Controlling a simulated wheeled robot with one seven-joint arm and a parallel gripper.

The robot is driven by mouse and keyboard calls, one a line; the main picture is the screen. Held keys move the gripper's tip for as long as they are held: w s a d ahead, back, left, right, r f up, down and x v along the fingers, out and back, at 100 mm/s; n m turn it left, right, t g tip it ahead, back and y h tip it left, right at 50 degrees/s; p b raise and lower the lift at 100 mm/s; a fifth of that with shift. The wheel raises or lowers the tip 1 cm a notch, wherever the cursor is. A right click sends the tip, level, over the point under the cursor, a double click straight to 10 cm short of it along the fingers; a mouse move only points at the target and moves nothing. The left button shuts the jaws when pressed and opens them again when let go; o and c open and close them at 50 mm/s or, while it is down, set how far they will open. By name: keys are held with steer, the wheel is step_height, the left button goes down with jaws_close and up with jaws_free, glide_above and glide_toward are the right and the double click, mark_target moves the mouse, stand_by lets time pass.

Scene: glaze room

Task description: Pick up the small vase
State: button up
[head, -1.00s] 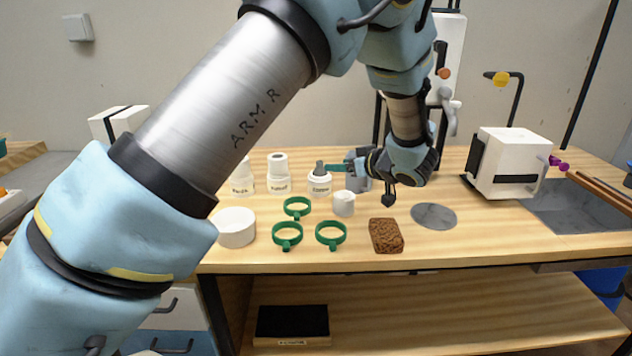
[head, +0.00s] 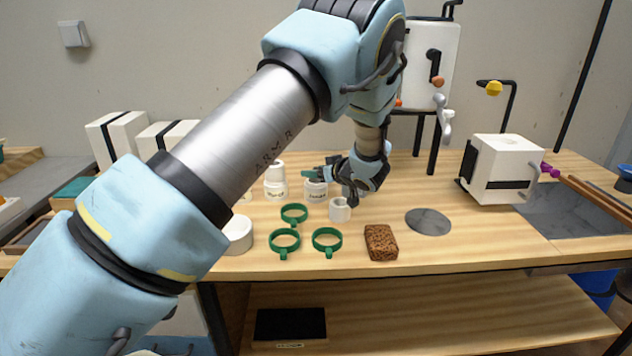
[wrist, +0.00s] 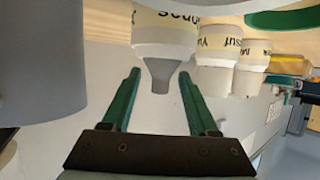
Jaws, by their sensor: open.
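A small white round vessel (head: 340,210), which I take to be the small vase, stands on the table in front of the labelled jars. A pale curved rim at the top of the wrist view (wrist: 200,8) may be the same vessel. My gripper (head: 314,173) is above and behind it, its green fingers pointing left. In the wrist view, which is upside down, the open fingers (wrist: 159,76) line up with the grey top (wrist: 160,74) of a labelled white jar (wrist: 165,32). I cannot tell whether they touch it.
More labelled jars (head: 276,189) stand left of my gripper. A grey cylinder (wrist: 40,60) is close beside the fingers. Green rings (head: 285,241), a brown sponge-like block (head: 381,243) and a grey disc (head: 428,221) lie in front. A white box-shaped device (head: 502,168) stands right.

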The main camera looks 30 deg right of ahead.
jaws_close()
stand_by(0.3)
